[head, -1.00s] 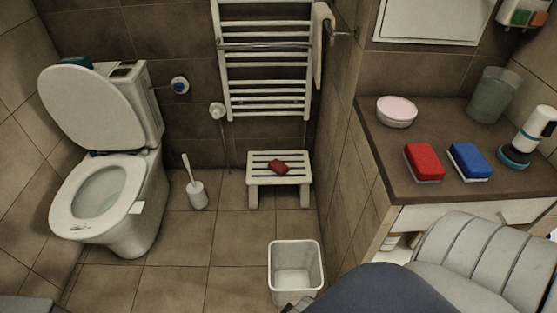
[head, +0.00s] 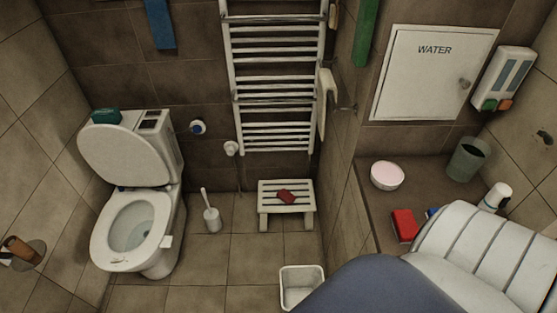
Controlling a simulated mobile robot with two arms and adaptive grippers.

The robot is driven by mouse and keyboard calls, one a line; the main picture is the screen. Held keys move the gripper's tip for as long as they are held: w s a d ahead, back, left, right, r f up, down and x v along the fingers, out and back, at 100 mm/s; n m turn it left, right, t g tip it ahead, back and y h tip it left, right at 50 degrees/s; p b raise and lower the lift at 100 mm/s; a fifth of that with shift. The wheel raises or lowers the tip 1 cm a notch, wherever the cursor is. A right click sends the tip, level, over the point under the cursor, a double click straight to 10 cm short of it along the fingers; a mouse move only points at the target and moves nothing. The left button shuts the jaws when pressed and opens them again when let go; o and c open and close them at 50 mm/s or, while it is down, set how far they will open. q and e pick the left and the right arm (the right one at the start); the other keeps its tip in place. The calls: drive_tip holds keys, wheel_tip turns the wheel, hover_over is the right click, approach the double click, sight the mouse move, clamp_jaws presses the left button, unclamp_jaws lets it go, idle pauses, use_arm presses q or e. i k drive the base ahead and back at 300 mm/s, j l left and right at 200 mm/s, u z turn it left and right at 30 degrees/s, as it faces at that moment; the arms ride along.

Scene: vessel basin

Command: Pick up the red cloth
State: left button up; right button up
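A brighter red sponge-like block (head: 405,225) lies on the brown counter at the right. Neither gripper is in view. A large grey and blue arm part of mine fills the lower right and hides part of the counter.
A white toilet (head: 135,230) stands at the left, with a toilet brush (head: 211,217) beside it. A white bin (head: 301,284) stands on the floor in front of the stool. The counter (head: 372,218) holds a pink-topped bowl (head: 387,176) and a green-grey cup (head: 468,160).

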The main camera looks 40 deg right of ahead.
sight(284, 196)
drive_tip(key=i+j+z, duration=0.25)
drive_tip(key=i, duration=0.3)
drive_tip(key=i+j+z, duration=0.2)
drive_tip(key=i+j, duration=0.15)
drive_tip(key=i, duration=0.2)
